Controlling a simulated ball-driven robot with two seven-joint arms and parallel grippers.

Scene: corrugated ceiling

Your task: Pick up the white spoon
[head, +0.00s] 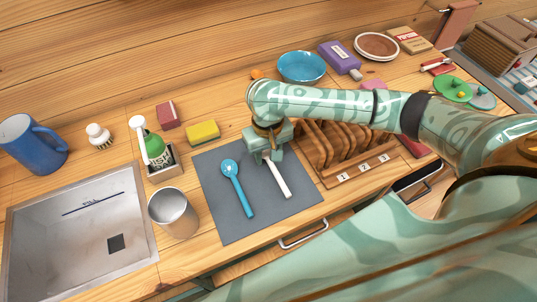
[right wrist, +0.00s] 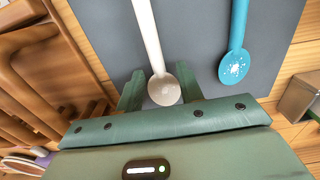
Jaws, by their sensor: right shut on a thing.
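The white spoon (head: 279,183) lies on the grey mat with its handle toward the front edge. My right gripper (head: 268,157) comes down over its bowl end and hides the bowl in the head view. In the right wrist view, the white spoon (right wrist: 149,35) shows its speckled bowl between the two green fingers of my right gripper (right wrist: 160,84), which is shut on it. The blue spoon (head: 237,187) lies to the left on the same mat, apart from the gripper; it also shows in the right wrist view (right wrist: 234,68). My left gripper is not in view.
The grey mat (head: 222,223) has bare room around the spoons. A wooden rack (head: 325,145) stands close on the right. A metal cup (head: 174,212), soap bottle (head: 152,148) and sink (head: 75,240) are left; a yellow sponge (head: 202,132) and blue bowl (head: 301,67) are behind.

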